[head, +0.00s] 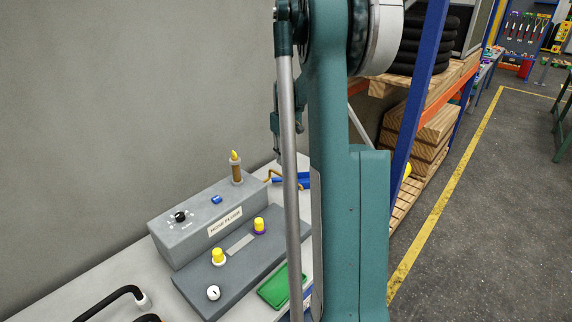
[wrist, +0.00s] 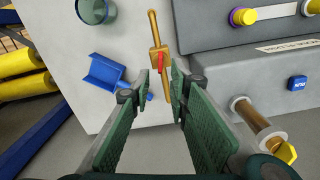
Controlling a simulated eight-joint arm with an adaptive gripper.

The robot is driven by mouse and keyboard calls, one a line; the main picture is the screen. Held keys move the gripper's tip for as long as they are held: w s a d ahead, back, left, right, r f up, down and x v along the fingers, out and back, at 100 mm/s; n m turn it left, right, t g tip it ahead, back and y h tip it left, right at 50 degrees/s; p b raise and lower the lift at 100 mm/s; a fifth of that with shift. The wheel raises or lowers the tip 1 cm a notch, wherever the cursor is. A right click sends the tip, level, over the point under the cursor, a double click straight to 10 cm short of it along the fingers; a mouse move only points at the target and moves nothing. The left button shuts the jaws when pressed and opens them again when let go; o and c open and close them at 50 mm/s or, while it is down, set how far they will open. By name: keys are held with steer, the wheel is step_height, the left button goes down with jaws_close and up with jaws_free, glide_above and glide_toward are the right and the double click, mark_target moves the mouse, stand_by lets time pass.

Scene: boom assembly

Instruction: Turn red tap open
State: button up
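The red tap (wrist: 162,62) sits on a thin brass pipe (wrist: 154,28) beside the grey box in the wrist view. Its red handle lies roughly along the pipe. My gripper (wrist: 161,82) is open, with one green-padded finger on each side of the pipe just below the tap. Nothing is held between the pads. I cannot tell whether the fingertips touch the pipe. In the head view a bit of brass pipe (head: 268,176) shows behind the grey box, while the tap and my gripper are hidden by my arm.
The grey hose flush box (head: 200,222) bears a blue button (wrist: 298,83), a knob and a yellow-tipped brass post (wrist: 256,122). A panel with yellow knobs (head: 218,256) adjoins it. A blue holder (wrist: 103,74) and green cup (wrist: 96,10) stand left of the tap. A green tray (head: 273,288) lies on the table.

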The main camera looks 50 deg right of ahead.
step_height(320, 180, up, 9)
steer(key=shift+f, duration=0.15)
stand_by(0.6)
steer(key=s+a+r+n+t+h+b, duration=0.1)
steer(key=s+a+r+t, duration=0.1)
steer(key=a, duration=1.4)
steer(key=s+a+r+t+b, duration=0.1)
steer(key=s+a+r, duration=0.2)
steer(key=a, duration=1.2)
steer(key=s+a+f+t, duration=0.1)
steer(key=s+a+f, duration=0.2)
steer(key=s+a, duration=0.2)
steer(key=s+a+f+n+t+b, duration=0.1)
steer(key=s+a+f, duration=0.2)
steer(key=s+a, duration=0.3)
steer(key=s+a+f+t+y+b, duration=0.1)
steer(key=s+a, duration=0.4)
steer(key=a, duration=0.7)
steer(key=shift+s+a+f+n+t, duration=0.25)
steer(key=shift+f+t, duration=0.35)
steer(key=shift+f, duration=0.7)
